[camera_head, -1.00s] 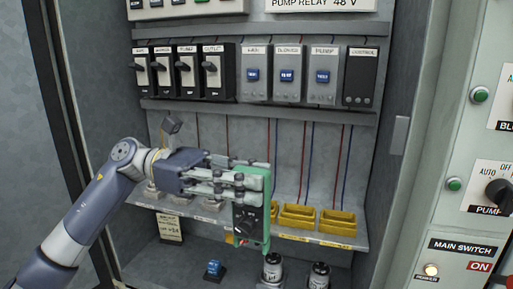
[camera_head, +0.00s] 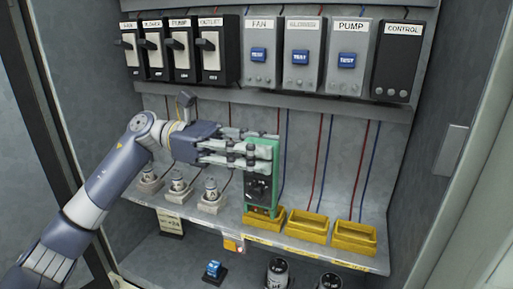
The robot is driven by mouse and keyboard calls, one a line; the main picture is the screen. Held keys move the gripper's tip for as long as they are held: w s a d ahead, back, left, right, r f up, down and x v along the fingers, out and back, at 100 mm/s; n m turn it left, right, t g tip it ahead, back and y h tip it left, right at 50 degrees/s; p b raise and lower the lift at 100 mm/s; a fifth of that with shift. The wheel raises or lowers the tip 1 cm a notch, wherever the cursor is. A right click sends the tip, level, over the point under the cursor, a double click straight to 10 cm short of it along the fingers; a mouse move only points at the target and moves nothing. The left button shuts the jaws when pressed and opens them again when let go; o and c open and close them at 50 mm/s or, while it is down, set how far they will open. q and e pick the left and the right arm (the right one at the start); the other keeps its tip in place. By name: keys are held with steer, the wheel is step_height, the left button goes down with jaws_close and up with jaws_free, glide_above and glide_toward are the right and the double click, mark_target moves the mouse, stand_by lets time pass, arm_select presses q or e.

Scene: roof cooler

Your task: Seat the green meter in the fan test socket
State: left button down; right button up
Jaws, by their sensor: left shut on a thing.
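My left gripper (camera_head: 252,154) is shut on the green meter (camera_head: 260,188), gripping its upper part from the left. The meter has a green case and a dark face with a knob, and hangs roughly upright. Its lower end overlaps the leftmost yellow open-topped holder (camera_head: 265,224) on the shelf. This holder is roughly below the module labelled FAN (camera_head: 260,60), so it appears to be the fan test socket; its own label is too small to read. I cannot tell whether the meter's foot is inside it or just above. My right gripper is not in view.
Two more yellow holders, a middle one (camera_head: 307,231) and a right one (camera_head: 354,240), stand empty to the right. Several grey fittings (camera_head: 178,184) line the shelf at left. Wires run down the back wall. A blue button (camera_head: 213,269) and dark round parts sit below.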

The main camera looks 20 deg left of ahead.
arm_select(q)
steer(key=shift+w+f+b, duration=0.65)
steer(key=shift+w+f, duration=0.3)
steer(key=shift+f, duration=0.15)
steer(key=shift+w+f+b, duration=0.65)
steer(key=shift+w+f, duration=0.25)
steer(key=shift+f, duration=0.2)
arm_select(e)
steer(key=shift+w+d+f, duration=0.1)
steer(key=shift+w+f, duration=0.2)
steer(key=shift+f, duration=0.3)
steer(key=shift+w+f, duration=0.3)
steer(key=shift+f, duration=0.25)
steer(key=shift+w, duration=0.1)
arm_select(q)
steer(key=shift+b, duration=0.4)
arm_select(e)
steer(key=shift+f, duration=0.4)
arm_select(q)
steer(key=shift+f+b, duration=0.2)
steer(key=shift+b, duration=0.2)
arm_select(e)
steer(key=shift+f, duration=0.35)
arm_select(q)
steer(key=c, duration=1.3)
jaws_free()
